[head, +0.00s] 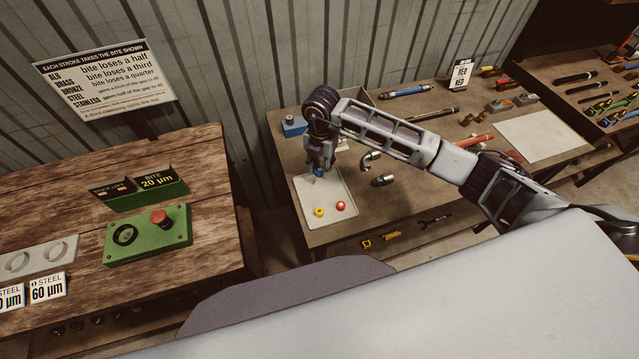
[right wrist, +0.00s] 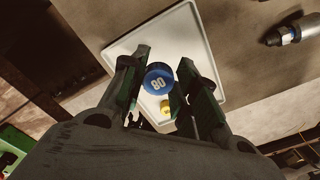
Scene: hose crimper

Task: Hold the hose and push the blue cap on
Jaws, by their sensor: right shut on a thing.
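The blue cap (head: 319,173) is at the tips of my right gripper (head: 320,158), over the back part of the white tray (head: 337,189). In the right wrist view the blue cap (right wrist: 159,79), with white digits on its face, sits between the two fingers of my right gripper (right wrist: 163,72). The gripper is shut on it. A hose with blue ends (head: 407,91) lies at the back of the table, and a reddish hose (head: 474,142) lies to the right, partly behind my arm. My left gripper is out of view.
A yellow cap (head: 319,212) and a red cap (head: 340,206) lie in the tray. Metal fittings (head: 383,180) lie right of it. A blue box (head: 293,126) stands behind the tray. A green button box (head: 148,236) sits on the left wooden table.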

